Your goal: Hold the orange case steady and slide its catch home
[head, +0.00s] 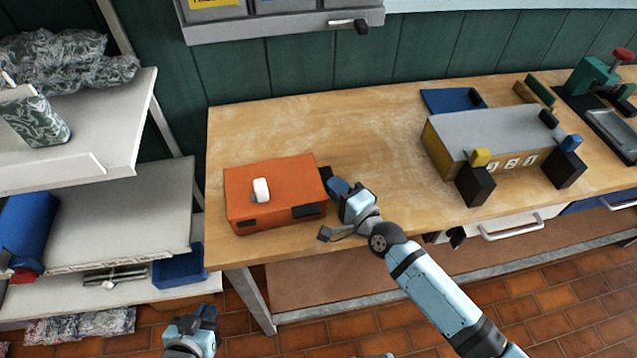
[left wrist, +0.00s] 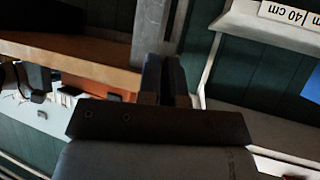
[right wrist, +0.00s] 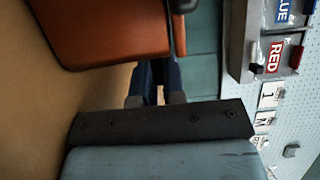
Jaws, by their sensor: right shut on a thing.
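The orange case (head: 275,190) lies on the left part of the wooden workbench. A white catch (head: 261,189) sits on its top face, left of the middle. My right gripper (head: 332,182) is at the case's right end, shut on a dark part there. In the right wrist view the case (right wrist: 100,30) is just beyond the fingers (right wrist: 155,80), and the exact contact is hidden. My left gripper (head: 207,312) is low in front of the bench, away from the case. Its fingers (left wrist: 165,78) look closed together with nothing between them.
A grey and yellow box (head: 490,135) with black blocks stands to the right on the workbench (head: 370,125). White shelves (head: 130,215) stand to the left. The bench between case and box is clear.

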